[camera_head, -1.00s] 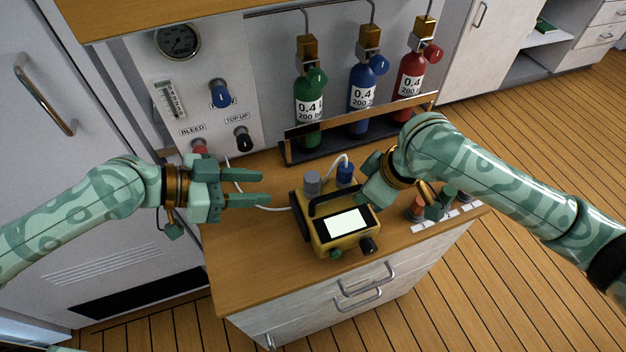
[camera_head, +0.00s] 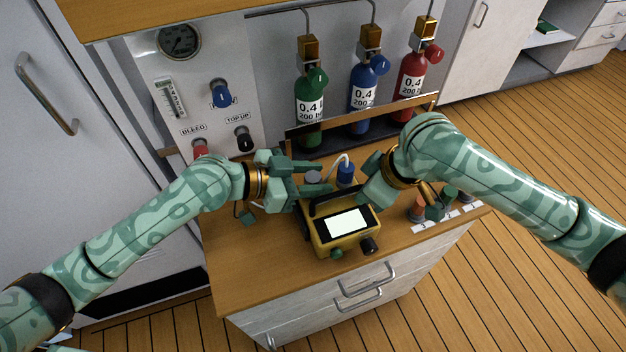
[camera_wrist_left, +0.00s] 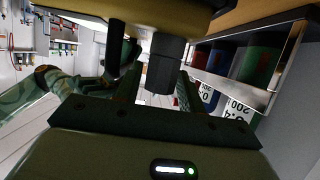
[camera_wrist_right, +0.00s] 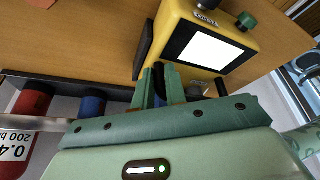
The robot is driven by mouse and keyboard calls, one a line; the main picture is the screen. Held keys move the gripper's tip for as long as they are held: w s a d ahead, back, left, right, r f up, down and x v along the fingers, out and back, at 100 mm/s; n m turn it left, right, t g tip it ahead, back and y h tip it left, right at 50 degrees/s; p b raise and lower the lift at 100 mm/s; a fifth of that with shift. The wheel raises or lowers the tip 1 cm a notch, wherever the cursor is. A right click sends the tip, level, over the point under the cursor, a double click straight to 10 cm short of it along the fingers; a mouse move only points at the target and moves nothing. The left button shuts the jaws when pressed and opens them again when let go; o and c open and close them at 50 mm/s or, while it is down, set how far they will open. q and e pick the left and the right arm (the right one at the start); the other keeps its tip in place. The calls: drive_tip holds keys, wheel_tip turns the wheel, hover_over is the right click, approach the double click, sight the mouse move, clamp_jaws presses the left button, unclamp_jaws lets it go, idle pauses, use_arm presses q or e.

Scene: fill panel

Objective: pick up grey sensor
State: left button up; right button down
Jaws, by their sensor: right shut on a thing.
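The grey sensor (camera_head: 313,177) is a short cylinder standing at the back left of the yellow analyser (camera_head: 322,233). My left gripper (camera_head: 319,177) is open, with its fingers reaching on either side of the sensor. In the left wrist view the grey sensor (camera_wrist_left: 165,68) shows between the two fingers, with a gap beside it; I cannot tell whether either finger touches. My right gripper (camera_wrist_right: 159,82) is shut on the analyser's dark handle, most of which its fingers hide. The black handle (camera_head: 336,196) also shows in the head view.
A blue sensor (camera_head: 345,173) with a white cable stands right of the grey one. Several loose caps (camera_head: 418,210) sit at the counter's right. A rack (camera_head: 297,151) of green, blue and red cylinders stands behind. The wooden counter (camera_head: 240,262) is clear at front left.

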sight(313, 176)
use_arm(q)
drive_tip(key=c, duration=0.7)
drive_tip(key=shift+r, duration=0.1)
use_arm(e)
drive_tip(key=c, duration=1.4)
unclamp_jaws()
use_arm(q)
wheel_tip(313, 176, up, 15)
drive_tip(key=shift+f, duration=0.1)
use_arm(e)
drive_tip(key=shift+o, duration=0.2)
